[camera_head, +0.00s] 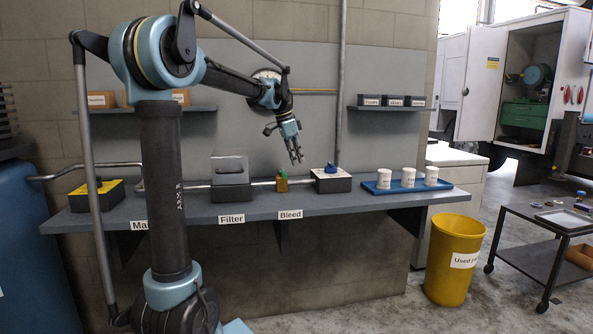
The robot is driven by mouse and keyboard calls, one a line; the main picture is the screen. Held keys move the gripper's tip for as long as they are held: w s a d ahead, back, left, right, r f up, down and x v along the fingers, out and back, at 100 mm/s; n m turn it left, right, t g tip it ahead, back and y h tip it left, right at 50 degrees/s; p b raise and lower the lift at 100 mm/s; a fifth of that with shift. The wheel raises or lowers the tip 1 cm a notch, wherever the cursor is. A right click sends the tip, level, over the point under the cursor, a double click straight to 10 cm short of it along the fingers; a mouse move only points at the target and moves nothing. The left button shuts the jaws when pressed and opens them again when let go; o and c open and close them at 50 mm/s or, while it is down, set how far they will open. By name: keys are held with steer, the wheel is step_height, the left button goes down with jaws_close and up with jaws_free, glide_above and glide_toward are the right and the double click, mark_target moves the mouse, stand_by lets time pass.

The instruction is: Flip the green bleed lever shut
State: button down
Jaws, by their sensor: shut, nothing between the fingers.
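A small brass-coloured bleed valve (282,184) stands on the grey bench, behind the "Bleed" label (290,214). A small green bleed lever (284,172) shows at its top; it is too small to tell which way it lies. My gripper (298,158) is above and slightly right of the valve in the picture, pointing down. It is shut and empty, and appears apart from the lever.
A grey filter box (230,170) stands left of the valve and a dark box with a blue knob (331,169) stands right. Farther right are white cups on a blue tray (376,190). A yellow bin (453,270) stands on the floor. A wall shelf (392,108) holds small boxes.

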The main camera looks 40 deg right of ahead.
steer(key=shift+v, duration=2.3)
